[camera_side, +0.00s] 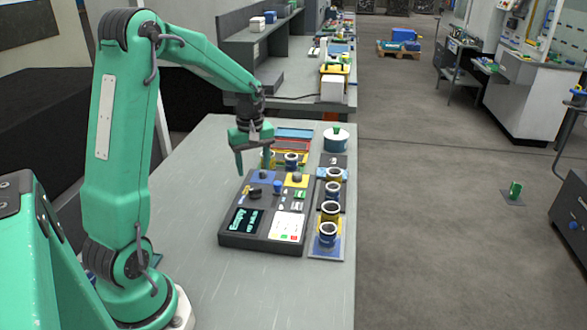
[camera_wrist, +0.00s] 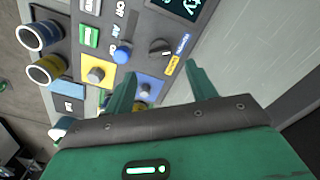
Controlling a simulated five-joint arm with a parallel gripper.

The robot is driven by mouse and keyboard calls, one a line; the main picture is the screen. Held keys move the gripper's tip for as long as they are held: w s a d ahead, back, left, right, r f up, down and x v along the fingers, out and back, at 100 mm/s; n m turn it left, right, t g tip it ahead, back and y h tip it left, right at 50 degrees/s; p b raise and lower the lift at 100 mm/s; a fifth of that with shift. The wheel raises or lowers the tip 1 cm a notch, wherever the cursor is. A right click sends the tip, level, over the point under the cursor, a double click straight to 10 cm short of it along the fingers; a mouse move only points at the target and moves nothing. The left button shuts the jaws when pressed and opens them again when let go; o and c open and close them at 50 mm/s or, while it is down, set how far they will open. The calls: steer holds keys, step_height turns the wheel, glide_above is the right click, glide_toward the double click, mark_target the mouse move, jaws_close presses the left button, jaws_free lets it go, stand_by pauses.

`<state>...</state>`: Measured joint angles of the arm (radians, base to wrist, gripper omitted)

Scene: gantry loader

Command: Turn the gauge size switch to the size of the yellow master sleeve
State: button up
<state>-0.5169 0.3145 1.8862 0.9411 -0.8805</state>
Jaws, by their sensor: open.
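The gauge box (camera_side: 268,210) stands on the bench, its display reading "Empty". A dark rotary switch (camera_wrist: 160,47) sits beside the display, between yellow and blue labels (camera_wrist: 177,55); it shows small in the side view (camera_side: 255,190). Which label it points at is unclear. A yellow sleeve (camera_wrist: 46,70) and a blue sleeve (camera_wrist: 40,35) stand left in the wrist view. In the side view, a yellow-banded sleeve (camera_side: 330,211) stands in the right row; I cannot tell which yellow sleeve is the master. My gripper (camera_side: 254,168) is open and empty above the box's far left; its fingers (camera_wrist: 158,80) show spread, apart from the switch.
A blue button (camera_wrist: 122,53) and grey knobs on yellow (camera_wrist: 96,75) and blue pads sit close to the switch. The bench (camera_side: 190,240) left of the box is clear.

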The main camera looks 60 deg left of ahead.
mark_target(255, 189)
steer(key=shift+f, duration=3.5)
steer(key=shift+c, duration=0.5)
steer(key=c, duration=0.9)
steer(key=shift+m, duration=0.3)
steer(key=m, duration=0.6)
steer(key=shift+r, duration=0.1)
steer(key=m, duration=0.3)
steer(key=shift+m, duration=0.3)
steer(key=m, duration=0.3)
steer(key=shift+m, duration=0.3)
